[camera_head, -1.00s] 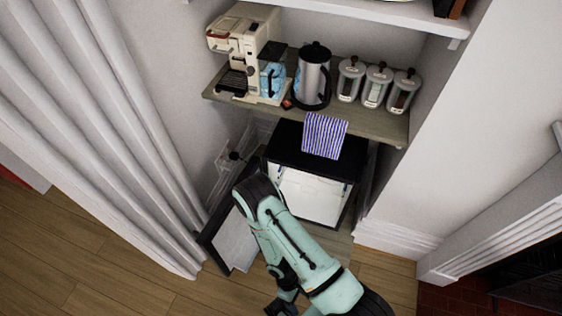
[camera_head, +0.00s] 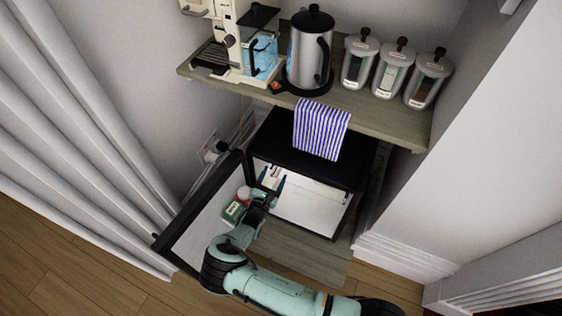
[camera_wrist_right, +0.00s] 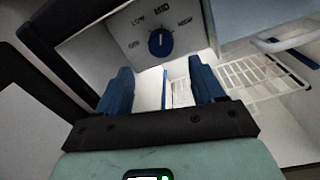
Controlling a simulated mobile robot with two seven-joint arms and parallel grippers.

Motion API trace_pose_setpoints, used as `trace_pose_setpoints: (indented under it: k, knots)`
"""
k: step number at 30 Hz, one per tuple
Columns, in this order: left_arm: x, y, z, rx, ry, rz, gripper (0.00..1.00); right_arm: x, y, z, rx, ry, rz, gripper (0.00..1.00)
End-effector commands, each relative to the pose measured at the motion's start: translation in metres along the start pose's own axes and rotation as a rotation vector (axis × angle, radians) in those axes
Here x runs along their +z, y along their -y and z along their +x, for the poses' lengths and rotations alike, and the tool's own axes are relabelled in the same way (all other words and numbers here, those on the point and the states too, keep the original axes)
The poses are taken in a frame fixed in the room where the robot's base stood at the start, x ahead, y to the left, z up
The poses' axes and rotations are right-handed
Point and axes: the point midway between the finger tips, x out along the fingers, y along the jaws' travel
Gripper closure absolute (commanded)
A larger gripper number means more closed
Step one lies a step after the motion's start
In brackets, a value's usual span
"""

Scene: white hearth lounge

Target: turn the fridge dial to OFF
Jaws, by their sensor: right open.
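The fridge (camera_head: 300,200) stands under a wooden shelf with its door (camera_head: 205,215) swung open to the left. In the right wrist view, the round blue dial (camera_wrist_right: 160,42) is on a pale panel inside the fridge, with LOW, MID and other small labels around it. Its white mark appears to point up toward MID. My right gripper (camera_head: 270,178) is at the fridge opening, beside the door. In the wrist view, its blue fingers (camera_wrist_right: 162,85) are spread and empty, just short of the dial and apart from it. My left gripper is not in view.
A wire rack (camera_wrist_right: 250,75) is inside the fridge. Red-and-white and green containers (camera_head: 233,211) sit in the door near my right gripper. The shelf (camera_head: 390,118) above holds a coffee machine, kettle (camera_head: 310,55) and jars.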

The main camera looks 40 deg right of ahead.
Motion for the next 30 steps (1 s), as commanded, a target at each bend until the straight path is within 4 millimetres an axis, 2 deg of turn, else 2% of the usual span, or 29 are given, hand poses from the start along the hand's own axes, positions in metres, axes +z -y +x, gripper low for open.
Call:
trace_pose_setpoints:
  k: [3, 10, 15, 24, 25, 27, 30]
  knots:
    - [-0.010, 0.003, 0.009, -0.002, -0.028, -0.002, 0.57, -0.003, 0.002, 0.028, -0.004, 0.000, 0.000, 0.32]
    - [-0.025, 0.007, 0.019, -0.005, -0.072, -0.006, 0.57, -0.003, 0.002, 0.065, -0.005, -0.002, 0.000, 0.32]
    - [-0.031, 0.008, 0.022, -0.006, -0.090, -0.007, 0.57, -0.002, 0.002, 0.077, -0.005, -0.003, -0.001, 0.32]
    - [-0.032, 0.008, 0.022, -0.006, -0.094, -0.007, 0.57, -0.001, 0.001, 0.079, -0.004, -0.003, -0.001, 0.32]
    - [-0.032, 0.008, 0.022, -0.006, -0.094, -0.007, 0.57, -0.001, 0.002, 0.079, -0.004, -0.003, -0.001, 0.38]
    - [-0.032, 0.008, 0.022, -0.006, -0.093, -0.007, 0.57, -0.001, 0.002, 0.079, -0.004, -0.003, -0.001, 0.61]
    - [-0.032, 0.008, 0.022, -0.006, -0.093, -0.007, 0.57, -0.001, 0.002, 0.079, -0.005, -0.003, -0.001, 0.88]
